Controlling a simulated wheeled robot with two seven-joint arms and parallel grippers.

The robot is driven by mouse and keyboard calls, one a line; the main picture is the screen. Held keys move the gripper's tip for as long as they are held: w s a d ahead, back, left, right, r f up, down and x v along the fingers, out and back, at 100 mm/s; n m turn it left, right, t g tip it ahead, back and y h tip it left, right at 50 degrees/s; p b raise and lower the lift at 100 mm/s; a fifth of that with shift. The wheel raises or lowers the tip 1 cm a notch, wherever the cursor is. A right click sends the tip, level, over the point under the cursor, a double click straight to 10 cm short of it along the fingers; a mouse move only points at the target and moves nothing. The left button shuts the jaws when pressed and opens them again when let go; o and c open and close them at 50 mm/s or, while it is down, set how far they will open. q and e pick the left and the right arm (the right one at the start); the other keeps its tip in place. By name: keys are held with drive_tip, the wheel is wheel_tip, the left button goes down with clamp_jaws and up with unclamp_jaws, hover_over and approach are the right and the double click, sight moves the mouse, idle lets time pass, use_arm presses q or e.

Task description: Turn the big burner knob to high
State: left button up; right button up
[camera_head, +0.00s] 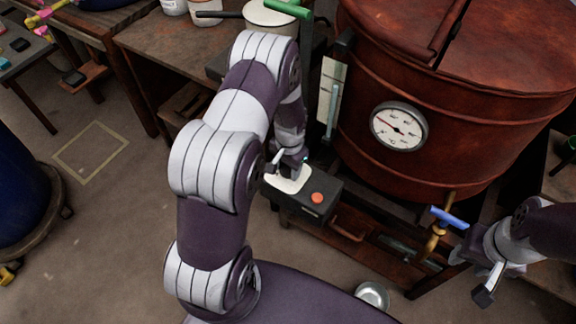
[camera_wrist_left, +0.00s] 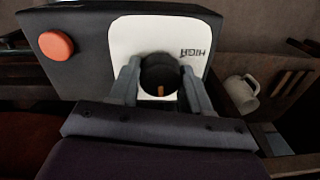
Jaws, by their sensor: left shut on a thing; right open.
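The big burner knob (camera_wrist_left: 160,70) is round and black with an orange mark on the side towards my wrist. It sits on a white plate (camera_wrist_left: 132,35) with HIGH printed upside down in the left wrist view. The plate is on a dark control box (camera_head: 322,207) below the copper vat. My left gripper (camera_wrist_left: 161,80) is shut on the knob, one finger on each side; in the head view the gripper (camera_head: 290,162) and arm hide the knob. The orange mark does not point at HIGH. My right gripper (camera_head: 474,277) is open and empty at the lower right.
A red-orange button (camera_head: 317,198) is on the box beside the plate. The large copper vat (camera_head: 450,110) with a gauge (camera_head: 399,127) stands behind, and a blue-handled valve (camera_head: 450,217) is below it. A white mug (camera_wrist_left: 241,92) is at right in the left wrist view.

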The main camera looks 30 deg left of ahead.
use_arm(q)
drive_tip(key=n+p, duration=0.1)
drive_tip(key=n, duration=0.4)
drive_tip(key=shift+r+n, duration=0.1)
drive_tip(key=shift+n, duration=0.2)
drive_tip(key=n+p, duration=0.1)
drive_tip(key=n, duration=0.5)
drive_tip(key=shift+w, duration=0.1)
drive_tip(key=n+p, duration=0.1)
drive_tip(key=n, duration=0.4)
drive_tip(key=shift+n, duration=0.4)
drive_tip(key=n+p, duration=0.1)
drive_tip(key=n, duration=0.4)
drive_tip(key=shift+n, duration=0.3)
drive_tip(key=o, duration=1.1)
drive_tip(key=shift+h, duration=0.3)
drive_tip(key=shift+c, duration=0.2)
